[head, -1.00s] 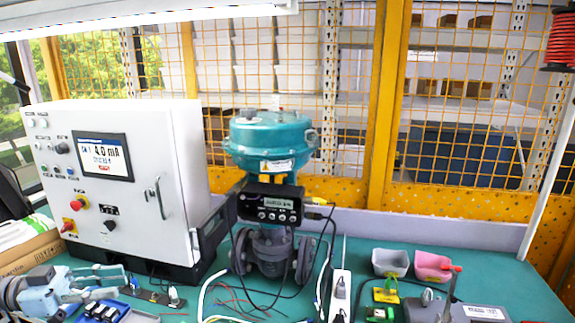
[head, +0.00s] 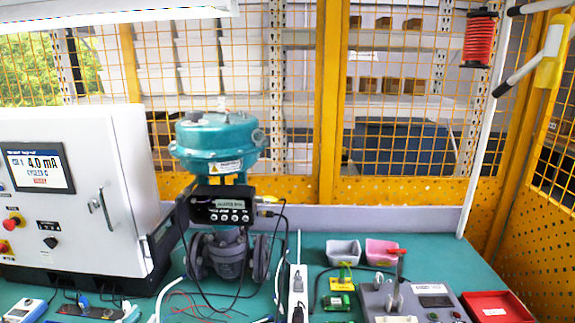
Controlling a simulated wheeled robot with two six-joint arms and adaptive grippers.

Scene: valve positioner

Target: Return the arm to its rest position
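Neither of my grippers shows clearly in the head view now; no fingers or arm can be made out over the table. The valve with its teal actuator (head: 217,140) stands upright at the middle of the bench. The black positioner (head: 222,205) is mounted on its front, with cables running down from it. The white control cabinet (head: 125,200) stands at the left, its screen (head: 37,167) reading 4.0 mA.
The green bench top (head: 330,247) holds a grey bin (head: 343,253), a pink bin (head: 381,252), a white power strip (head: 297,285), a grey device with a lever (head: 440,297) and a red tray (head: 498,307). Loose wires (head: 200,300) lie before the valve. A yellow mesh fence stands behind.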

